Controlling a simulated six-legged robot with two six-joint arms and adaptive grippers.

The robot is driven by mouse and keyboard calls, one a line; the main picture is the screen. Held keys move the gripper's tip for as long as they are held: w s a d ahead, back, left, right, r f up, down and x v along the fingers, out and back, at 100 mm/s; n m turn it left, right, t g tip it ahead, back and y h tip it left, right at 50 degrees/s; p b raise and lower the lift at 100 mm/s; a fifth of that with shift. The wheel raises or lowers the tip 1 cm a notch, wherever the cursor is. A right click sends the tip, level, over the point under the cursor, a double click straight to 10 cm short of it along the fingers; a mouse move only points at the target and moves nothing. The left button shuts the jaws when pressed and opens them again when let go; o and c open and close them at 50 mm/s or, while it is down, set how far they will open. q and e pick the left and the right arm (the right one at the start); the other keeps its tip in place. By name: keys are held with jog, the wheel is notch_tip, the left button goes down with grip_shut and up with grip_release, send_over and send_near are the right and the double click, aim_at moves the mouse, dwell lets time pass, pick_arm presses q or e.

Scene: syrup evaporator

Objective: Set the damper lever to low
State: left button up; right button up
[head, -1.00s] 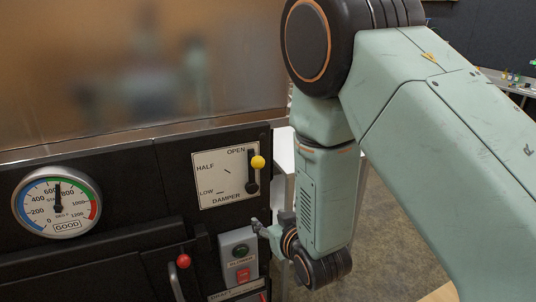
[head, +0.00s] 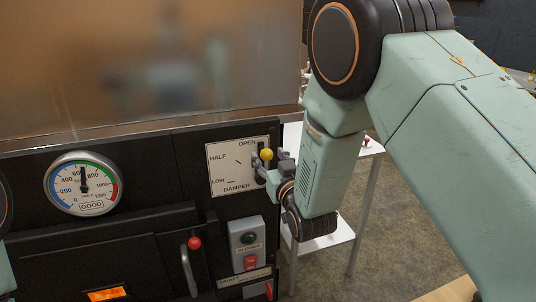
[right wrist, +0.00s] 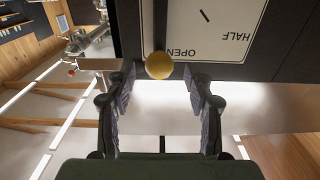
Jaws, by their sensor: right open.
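The damper plate (head: 225,160) is a white panel marked OPEN, HALF and LOW on the black evaporator front. Its black lever (right wrist: 160,25) points up with its yellow knob (head: 267,154) near OPEN. In the right wrist view the knob (right wrist: 158,65) sits between the two fingertips, with a gap on each side. My right gripper (right wrist: 160,88) is open around the knob and holds nothing. In the head view my right gripper (head: 276,163) hides part of the lever. My left gripper is out of view.
A round gauge (head: 84,184) is at the left. Below the plate are a blower switch box (head: 247,245) and a handle with a red knob (head: 194,243). A pale side table (head: 325,232) stands right of the evaporator. The floor beyond is clear.

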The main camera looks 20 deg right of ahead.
jog(key=shift+w+f, duration=0.15)
jog(key=shift+w, duration=1.3)
jog(key=shift+s, duration=0.1)
jog(key=shift+c, duration=0.7)
grip_shut()
